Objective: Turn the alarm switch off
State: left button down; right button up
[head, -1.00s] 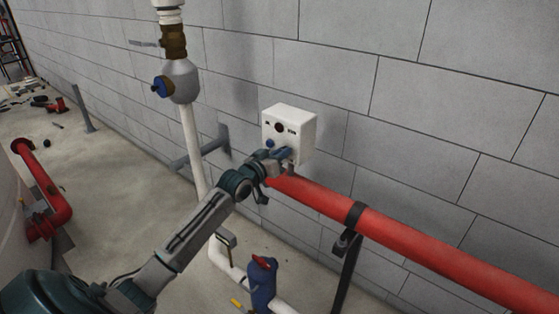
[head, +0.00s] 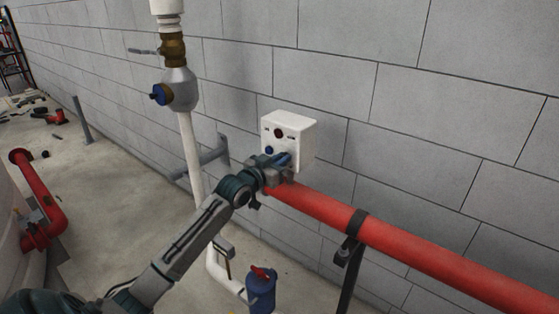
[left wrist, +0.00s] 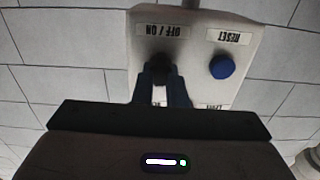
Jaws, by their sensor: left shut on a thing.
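The alarm box (head: 292,130) is a white box on the grey block wall in the head view, with a dark red round part and a blue button on its face. In the left wrist view the box (left wrist: 205,62) appears upside down, with an OFF / ON label and a blue RESET button (left wrist: 222,67). The dark alarm switch (left wrist: 160,66) is below the OFF / ON label. My left gripper (left wrist: 163,82) is shut on the switch; its fingers hide much of it. In the head view the left gripper (head: 282,162) is at the box's lower front. My right gripper is out of view.
A red pipe (head: 400,237) runs along the wall just below and right of the box. A white vertical pipe (head: 190,145) with a valve (head: 178,90) stands left. A blue valve (head: 261,288) is low in front.

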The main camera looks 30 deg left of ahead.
pick_arm(q)
jog(key=shift+r, duration=0.25)
jog(key=c, duration=1.5)
grip_release()
jog(key=shift+f, duration=0.1)
jog(key=shift+s+a+b, duration=0.2)
jog(key=shift+s+b, duration=0.2)
jog(key=shift+s, duration=2.35)
jog(key=shift+s+a+b, duration=0.2)
jog(key=shift+s+b, duration=0.15)
jog(key=shift+s, duration=2.4)
